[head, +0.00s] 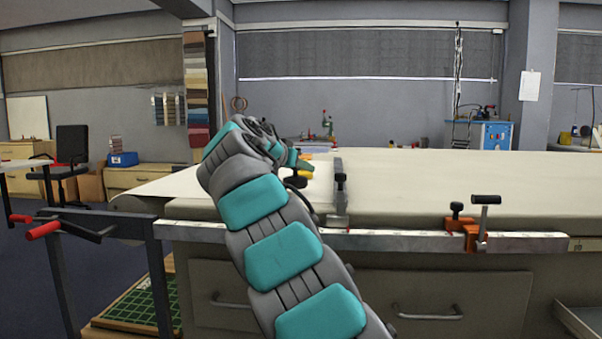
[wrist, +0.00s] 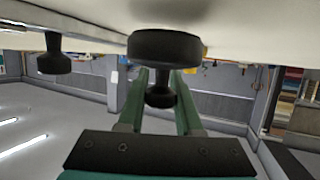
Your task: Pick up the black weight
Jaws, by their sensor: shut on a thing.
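The black weight (wrist: 165,47) fills the upper middle of the wrist view, which is upside down, with the table at the top. It has a wide round base and a narrower knob. My gripper (wrist: 159,76) has its green fingers on both sides of the knob and is shut on it. In the head view the weight (head: 296,182) shows as a small dark shape on the table's left part, just below my gripper (head: 301,162). My arm hides part of this area. I cannot tell whether its base touches the cloth.
The cloth table (head: 450,180) is mostly clear to the right. A metal clamp with a black knob (head: 341,179) stands close right of the weight; a black knob (wrist: 54,62) also shows in the wrist view. An orange clamp (head: 466,232) sits on the front rail. Something yellow (head: 304,172) lies by the weight.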

